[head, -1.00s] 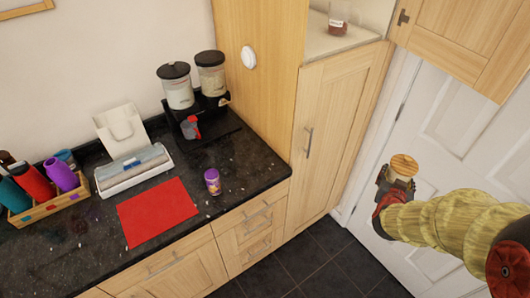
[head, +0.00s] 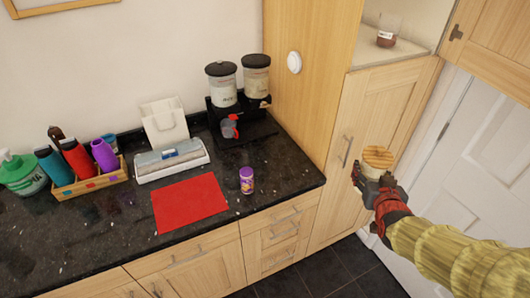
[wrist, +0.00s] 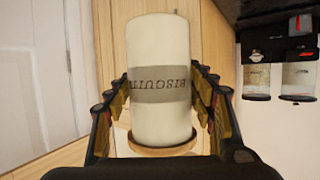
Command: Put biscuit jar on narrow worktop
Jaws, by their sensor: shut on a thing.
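The biscuit jar (wrist: 160,50) is a cream cylinder with a grey band lettered BISCUITS and a wooden lid, upside down in the wrist view. My gripper (wrist: 162,105) is shut on it, with a finger on each side. In the head view the jar's round wooden lid (head: 378,156) faces up above my gripper (head: 374,178), in front of the tall cupboard, clear of any surface. The black speckled worktop (head: 110,225) runs along the wall at left, apart from the jar. I cannot tell which surface is the narrow worktop.
On the black worktop are a red mat (head: 190,203), a purple-lidded tub (head: 247,181), a dispenser with two canisters (head: 240,97), a wrap box (head: 172,161) and a bottle crate (head: 90,183). A pale shelf (head: 392,56) in the tall cupboard (head: 365,125) holds a glass jar (head: 388,32).

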